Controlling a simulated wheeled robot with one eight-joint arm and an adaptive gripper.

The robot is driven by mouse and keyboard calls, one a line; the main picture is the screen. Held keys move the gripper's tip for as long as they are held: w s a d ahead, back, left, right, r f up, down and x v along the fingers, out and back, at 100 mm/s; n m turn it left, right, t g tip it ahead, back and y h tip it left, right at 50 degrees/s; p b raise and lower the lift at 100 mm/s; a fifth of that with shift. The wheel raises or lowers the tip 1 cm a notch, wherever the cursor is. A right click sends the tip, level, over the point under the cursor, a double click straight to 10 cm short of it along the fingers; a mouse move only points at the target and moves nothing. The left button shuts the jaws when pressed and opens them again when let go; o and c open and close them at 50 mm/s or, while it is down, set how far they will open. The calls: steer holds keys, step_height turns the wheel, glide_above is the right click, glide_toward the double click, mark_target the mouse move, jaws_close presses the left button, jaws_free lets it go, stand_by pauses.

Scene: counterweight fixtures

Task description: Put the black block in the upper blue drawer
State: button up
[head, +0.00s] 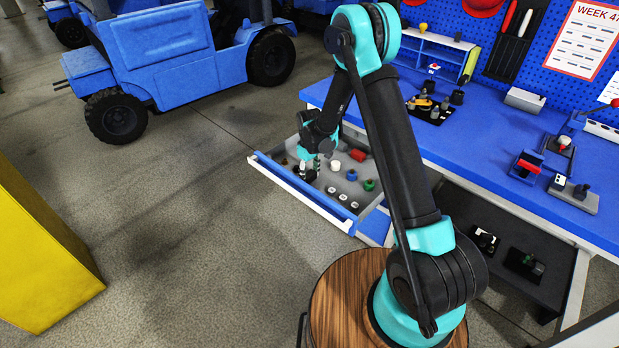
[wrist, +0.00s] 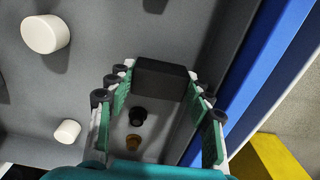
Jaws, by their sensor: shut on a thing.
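My gripper (head: 312,162) reaches down over the open blue-fronted drawer (head: 300,187) in the head view. In the wrist view my gripper (wrist: 160,84) is shut on the black block (wrist: 162,78), which sits between the tips of its green-padded fingers. The grey drawer floor (wrist: 95,75) lies beneath the block. I cannot tell whether the block touches the floor. The drawer's blue front edge (wrist: 252,75) runs along the right of the wrist view. In the head view I cannot make out the block clearly at the gripper.
The drawer holds a red piece (head: 357,155), a blue piece (head: 351,175), a green piece (head: 369,185) and several white pieces. A black knob (wrist: 137,116) shows between the fingers. The blue bench (head: 480,150) stands right; a yellow block-shaped object (head: 45,250) stands left.

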mark_target(309, 174)
steer(key=shift+f, duration=0.7)
steer(key=o, duration=0.9)
steer(key=shift+f, duration=0.1)
steer(key=shift+o, duration=0.2)
step_height(309, 174, up, 12)
steer(key=s+d+r+m+t, duration=0.1)
steer(key=s+d+r+m, duration=0.25)
steer(key=d+r, duration=0.4)
steer(key=s+d+m+t, duration=0.1)
steer(key=s+d+m, duration=0.2)
steer(key=s+d, duration=0.6)
steer(key=s+d+r+m+t, duration=0.1)
steer(key=s+d+m, duration=0.3)
steer(key=s+d, duration=0.6)
steer(key=s+t, duration=0.1)
steer(key=s, duration=0.4)
steer(key=shift+d+r, duration=0.15)
steer(key=shift+d, duration=0.1)
